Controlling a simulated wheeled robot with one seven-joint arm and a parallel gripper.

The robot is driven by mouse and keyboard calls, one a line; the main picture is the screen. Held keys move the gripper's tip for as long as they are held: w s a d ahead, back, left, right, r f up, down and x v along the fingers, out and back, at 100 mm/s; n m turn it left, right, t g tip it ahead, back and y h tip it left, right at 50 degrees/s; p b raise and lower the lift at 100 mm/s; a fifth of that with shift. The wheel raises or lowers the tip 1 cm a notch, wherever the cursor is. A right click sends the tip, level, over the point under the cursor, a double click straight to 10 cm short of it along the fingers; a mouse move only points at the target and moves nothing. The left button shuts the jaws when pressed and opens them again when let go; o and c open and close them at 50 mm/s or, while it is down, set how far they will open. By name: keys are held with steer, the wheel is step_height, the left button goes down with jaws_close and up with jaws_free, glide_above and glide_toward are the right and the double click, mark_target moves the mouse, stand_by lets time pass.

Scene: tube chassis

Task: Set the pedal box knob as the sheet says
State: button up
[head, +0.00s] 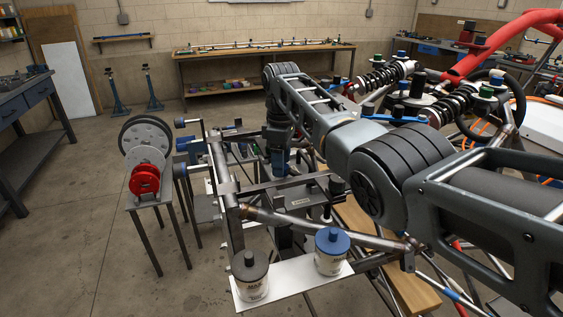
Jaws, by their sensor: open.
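The frame's front end stands in the middle of the head view, with dark plates and blue cylinders (187,145) at its left side, where pedal parts seem to be. I cannot pick out the pedal box knob for certain. No sheet with readable writing shows. My arm reaches from the lower right to the upper middle, and its wrist (281,75) bends down behind the frame's tubes. I cannot make out my gripper's fingers there.
Two reservoirs, one black-capped (250,273) and one blue-capped (332,252), stand on a white plate (292,284) at the front. A stand with grey discs and a red part (145,180) is left of the frame. Bare floor (70,250) lies further left.

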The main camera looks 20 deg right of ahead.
step_height(320, 180, up, 7)
steer(key=shift+r+b, duration=0.1)
steer(key=shift+b, duration=0.4)
steer(key=shift+w, duration=0.1)
